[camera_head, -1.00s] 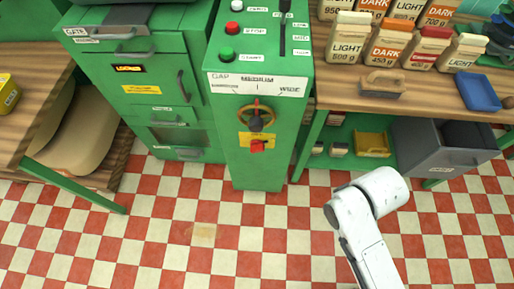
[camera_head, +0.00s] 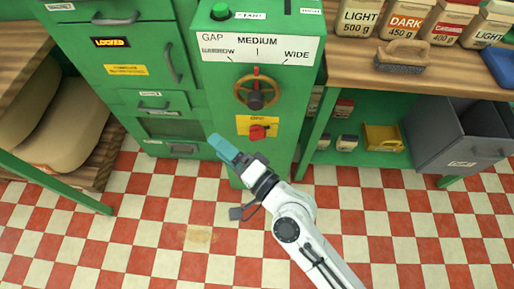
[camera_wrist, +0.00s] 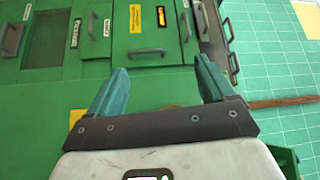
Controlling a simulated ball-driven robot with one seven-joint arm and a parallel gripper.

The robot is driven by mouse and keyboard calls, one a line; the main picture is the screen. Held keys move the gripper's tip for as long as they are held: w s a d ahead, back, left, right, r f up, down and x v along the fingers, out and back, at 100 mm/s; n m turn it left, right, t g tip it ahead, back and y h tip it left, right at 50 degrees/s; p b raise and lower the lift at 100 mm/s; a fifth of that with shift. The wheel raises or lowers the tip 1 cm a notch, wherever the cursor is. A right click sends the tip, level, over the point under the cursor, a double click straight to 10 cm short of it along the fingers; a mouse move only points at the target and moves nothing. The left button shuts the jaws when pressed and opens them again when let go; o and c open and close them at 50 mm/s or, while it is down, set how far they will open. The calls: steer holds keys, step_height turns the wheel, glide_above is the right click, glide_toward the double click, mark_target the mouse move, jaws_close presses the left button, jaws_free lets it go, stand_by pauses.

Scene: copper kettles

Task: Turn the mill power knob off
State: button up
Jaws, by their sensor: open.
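The red power knob (camera_head: 258,132) sits on a yellow plate (camera_head: 243,120) low on the front of the green mill column (camera_head: 225,100), below the gap handwheel (camera_head: 256,92). Lettering on the plate is too small to read surely. My gripper (camera_head: 222,148) has teal fingers and is in front of the column's left edge, left of the knob and slightly lower in the picture. In the wrist view my gripper (camera_wrist: 156,85) has its two fingers spread with nothing between them. The knob cannot be made out in the wrist view.
Green drawers with handles (camera_head: 135,65) stand left of the column. At right, a wooden bench (camera_head: 400,82) holds labelled bags and a brush (camera_head: 402,56). The checkered floor in front is clear.

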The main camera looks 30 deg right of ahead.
step_height(320, 180, down, 4)
steer(key=w+d+m+t+h+b, duration=0.25)
steer(key=m+t+h+b, duration=0.35)
steer(key=m, duration=0.6)
steer(key=m+g+h+b, duration=0.3)
steer(key=m+g+h, duration=0.5)
steer(key=m+h, duration=0.4)
glide_toward(257, 139)
steer(key=shift+m+y, duration=0.3)
steer(key=shift+y, duration=0.3)
steer(key=x, duration=0.4)
steer(key=b+x, duration=0.1)
steer(key=x, duration=0.4)
steer(key=shift+d+r+b, duration=0.1)
steer(key=shift+d+b, duration=0.2)
steer(key=shift+d, duration=0.1)
steer(key=shift+c, duration=0.2)
steer(key=c, duration=1)
